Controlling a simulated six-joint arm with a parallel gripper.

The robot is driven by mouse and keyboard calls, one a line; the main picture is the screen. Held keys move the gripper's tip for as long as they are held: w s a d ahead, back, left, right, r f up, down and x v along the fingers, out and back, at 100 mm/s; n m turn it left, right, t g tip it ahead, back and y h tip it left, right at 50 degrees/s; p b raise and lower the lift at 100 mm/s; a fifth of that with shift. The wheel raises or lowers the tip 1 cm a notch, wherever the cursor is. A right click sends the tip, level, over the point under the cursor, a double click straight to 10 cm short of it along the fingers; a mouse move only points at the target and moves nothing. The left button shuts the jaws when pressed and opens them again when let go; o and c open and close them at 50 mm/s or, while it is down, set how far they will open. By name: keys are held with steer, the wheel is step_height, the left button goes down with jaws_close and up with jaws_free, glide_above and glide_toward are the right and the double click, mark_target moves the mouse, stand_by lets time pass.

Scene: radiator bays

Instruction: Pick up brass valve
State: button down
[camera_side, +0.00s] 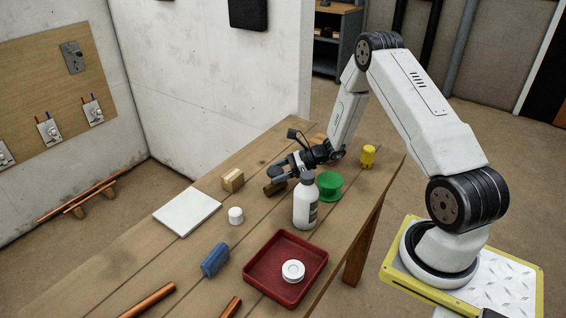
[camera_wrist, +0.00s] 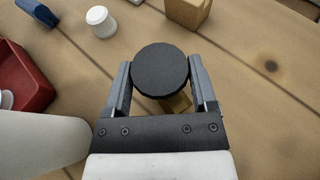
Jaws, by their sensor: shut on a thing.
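The brass valve (camera_wrist: 180,103) shows in the wrist view as a round black top with a little brass-coloured body below it. My gripper (camera_wrist: 160,80) is shut on it, with one finger on each side of the black top. In the side view my gripper (camera_side: 281,175) is low over the wooden table, and the valve (camera_side: 275,188) is a small dark brown shape at its fingers. The black top hides most of the body in the wrist view. I cannot tell whether the valve touches the table.
A white bottle (camera_side: 305,206) stands close beside my gripper. A green spool (camera_side: 329,190) and yellow piece (camera_side: 368,156) are to the right.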

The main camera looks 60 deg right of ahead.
mark_target(278, 170)
steer(key=shift+r, duration=4.9)
steer(key=shift+r, duration=0.1)
